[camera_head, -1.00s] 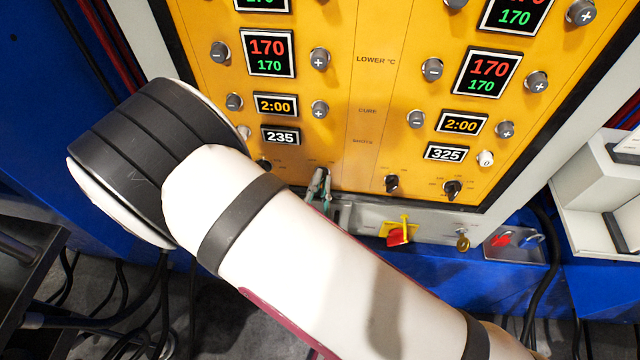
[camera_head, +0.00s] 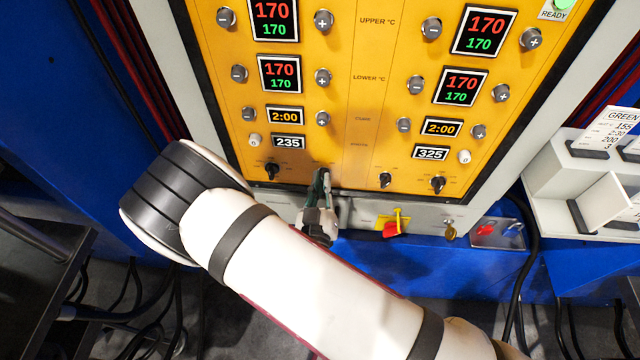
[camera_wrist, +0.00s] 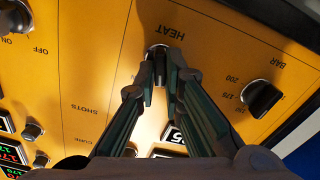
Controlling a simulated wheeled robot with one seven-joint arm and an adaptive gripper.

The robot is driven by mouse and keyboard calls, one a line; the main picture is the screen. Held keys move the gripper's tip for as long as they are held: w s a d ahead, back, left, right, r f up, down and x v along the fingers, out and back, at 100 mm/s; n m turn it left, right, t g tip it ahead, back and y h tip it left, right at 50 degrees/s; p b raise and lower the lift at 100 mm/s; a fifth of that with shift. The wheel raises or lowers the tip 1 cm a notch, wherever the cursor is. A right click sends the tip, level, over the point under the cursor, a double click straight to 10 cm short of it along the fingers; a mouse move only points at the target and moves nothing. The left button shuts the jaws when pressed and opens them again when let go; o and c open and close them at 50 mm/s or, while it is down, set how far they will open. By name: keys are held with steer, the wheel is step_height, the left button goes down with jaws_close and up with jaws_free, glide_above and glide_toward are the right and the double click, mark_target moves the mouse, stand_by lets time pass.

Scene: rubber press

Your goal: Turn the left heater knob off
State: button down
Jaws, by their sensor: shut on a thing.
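The left heater knob (camera_wrist: 158,50) is a small dark knob under the word HEAT on the yellow panel (camera_wrist: 100,70). In the wrist view it sits between the fingertips of my gripper (camera_wrist: 160,78), which is shut on it. In the head view my gripper (camera_head: 320,182) reaches the panel's lower edge, right of the left pressure knob (camera_head: 271,170). The fingers mostly cover the heater knob there. Its pointer direction is hidden.
The right heater knob (camera_head: 385,180) and another black knob (camera_head: 437,184) are to the right. Below the panel are a red and yellow switch (camera_head: 393,226) and a key (camera_head: 450,231). Plus and minus buttons and lit displays (camera_head: 279,74) fill the panel above.

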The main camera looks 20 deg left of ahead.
steer(key=shift+n, duration=0.5)
steer(key=c, duration=1.7)
jaws_free()
steer(key=v, duration=1.2)
steer(key=shift+f, duration=0.1)
